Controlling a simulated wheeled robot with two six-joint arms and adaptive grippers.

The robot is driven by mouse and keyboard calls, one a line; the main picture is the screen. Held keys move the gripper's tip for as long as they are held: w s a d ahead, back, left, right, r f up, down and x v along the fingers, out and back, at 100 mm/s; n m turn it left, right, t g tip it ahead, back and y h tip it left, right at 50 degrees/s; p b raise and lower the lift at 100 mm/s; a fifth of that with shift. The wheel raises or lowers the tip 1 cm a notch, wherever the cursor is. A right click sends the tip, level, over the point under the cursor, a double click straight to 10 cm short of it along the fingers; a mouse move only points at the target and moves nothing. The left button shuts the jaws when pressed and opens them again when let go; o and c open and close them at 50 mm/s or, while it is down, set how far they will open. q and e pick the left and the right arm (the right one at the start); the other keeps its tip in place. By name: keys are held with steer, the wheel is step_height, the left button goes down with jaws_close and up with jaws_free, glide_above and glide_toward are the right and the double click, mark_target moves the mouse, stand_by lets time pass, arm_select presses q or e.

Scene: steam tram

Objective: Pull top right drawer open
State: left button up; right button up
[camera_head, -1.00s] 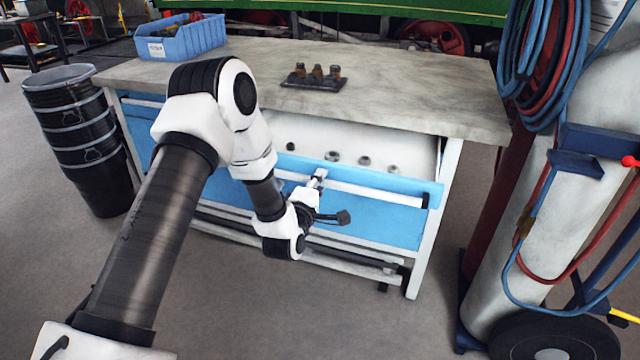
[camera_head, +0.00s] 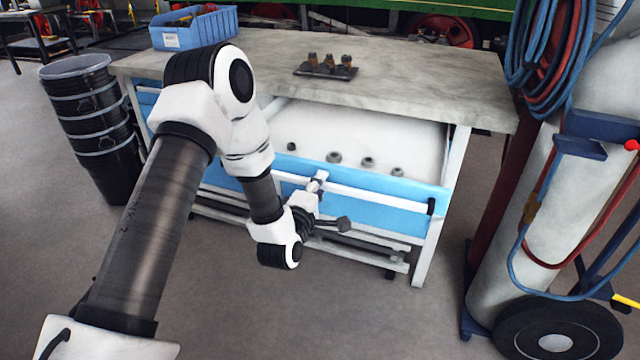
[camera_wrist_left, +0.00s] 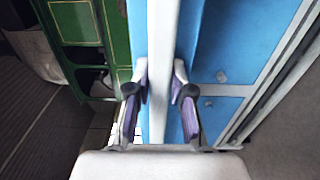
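The top right drawer of the workbench has a blue front (camera_head: 385,212) and a long white bar handle (camera_head: 375,196). It stands well out from under the worktop, and its white inside (camera_head: 390,140) shows several small round fittings (camera_head: 334,157). My left gripper (camera_head: 317,182) is at the handle near the drawer's left part. In the left wrist view, the fingers of my left gripper (camera_wrist_left: 160,78) lie on both sides of the white handle (camera_wrist_left: 162,50) and close on it. My right gripper is not in view.
The grey worktop (camera_head: 430,92) carries a blue bin (camera_head: 195,30) and a dark tray of small parts (camera_head: 325,72). Stacked black buckets (camera_head: 95,130) stand left. A gas cylinder trolley with hoses (camera_head: 540,200) stands right. The floor in front is clear.

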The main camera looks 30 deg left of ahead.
arm_select(q)
steer(key=shift+s, duration=0.1)
steer(key=v, duration=0.7)
steer(key=shift+s+d+f, duration=0.1)
steer(key=shift+s+f, duration=0.05)
stand_by(0.4)
